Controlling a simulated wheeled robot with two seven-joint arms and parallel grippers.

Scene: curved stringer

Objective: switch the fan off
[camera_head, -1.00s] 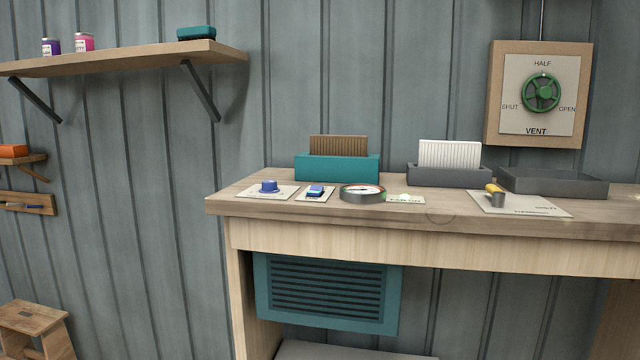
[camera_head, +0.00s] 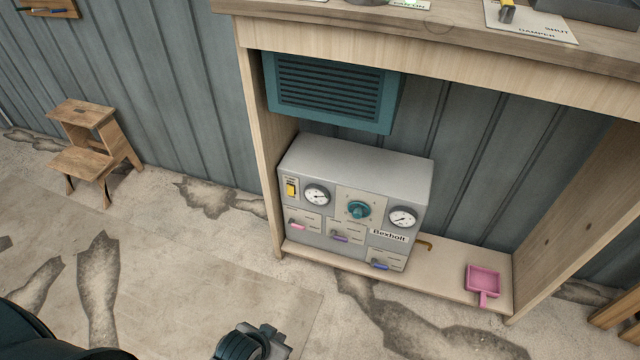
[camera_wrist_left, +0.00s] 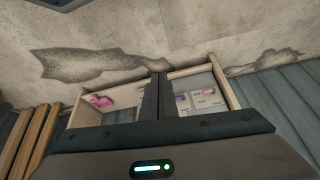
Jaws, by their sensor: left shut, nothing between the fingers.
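A small label (camera_head: 410,3) on the workbench top, cut by the upper edge of the head view, seems to read "FAN ON". Under the bench top a teal louvred grille (camera_head: 328,90) is fixed; whether it is the fan I cannot tell. A grey Bexholt console (camera_head: 355,205) stands on the low shelf, with a yellow switch (camera_head: 291,189), two gauges, a teal knob (camera_head: 358,209) and pink, purple and blue handles. My left gripper (camera_head: 268,340) is low in front of the console, apart from it. It is shut and empty, its fingers (camera_wrist_left: 155,98) together. My right gripper is out of view.
A pink scoop (camera_head: 483,281) lies on the low shelf (camera_head: 455,262), right of the console. The bench's side panels flank the shelf. A wooden step stool (camera_head: 92,145) stands at the left. The cracked floor before the bench is clear.

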